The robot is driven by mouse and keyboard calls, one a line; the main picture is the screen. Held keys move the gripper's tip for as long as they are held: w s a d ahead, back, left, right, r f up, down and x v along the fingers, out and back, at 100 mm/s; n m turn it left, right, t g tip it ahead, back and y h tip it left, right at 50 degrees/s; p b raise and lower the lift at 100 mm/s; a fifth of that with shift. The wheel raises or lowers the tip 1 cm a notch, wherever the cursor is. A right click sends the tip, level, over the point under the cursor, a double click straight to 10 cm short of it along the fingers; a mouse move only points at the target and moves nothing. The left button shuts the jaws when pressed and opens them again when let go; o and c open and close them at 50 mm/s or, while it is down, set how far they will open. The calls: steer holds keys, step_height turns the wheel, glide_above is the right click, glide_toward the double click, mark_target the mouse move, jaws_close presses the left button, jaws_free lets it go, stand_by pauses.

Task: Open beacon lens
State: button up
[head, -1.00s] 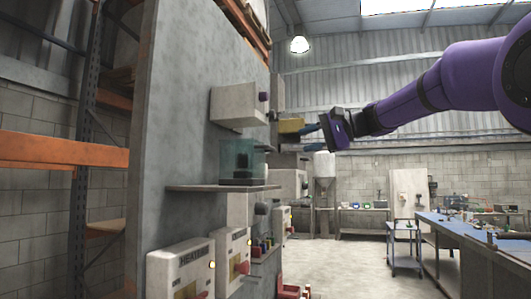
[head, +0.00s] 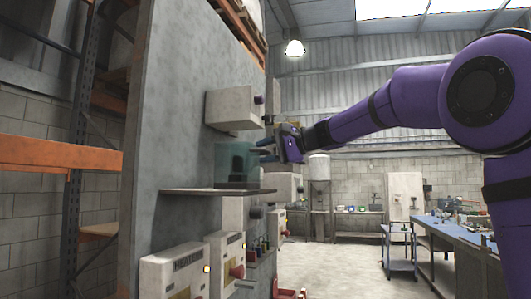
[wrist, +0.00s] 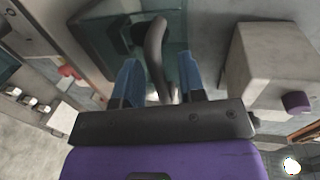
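The beacon lens (head: 237,160) is a clear teal box on a grey shelf fixed to the wall panel. A dark block shows inside it. In the wrist view the teal lens (wrist: 108,40) fills the upper left middle. My gripper (head: 265,148) is just right of the lens in the head view. In the wrist view its two blue fingers (wrist: 159,72) are apart, with a dark curved bar (wrist: 155,45), seemingly a handle, showing between them. Gaps show on both sides of the bar. I cannot tell whether the bar joins the lens.
A grey box (head: 230,108) with a purple knob juts out above the lens; in the wrist view this box (wrist: 275,65) is close on the right. The shelf (head: 215,191) lies below the lens. Control boxes (head: 173,275) sit lower on the panel.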

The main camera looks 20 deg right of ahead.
jaws_close()
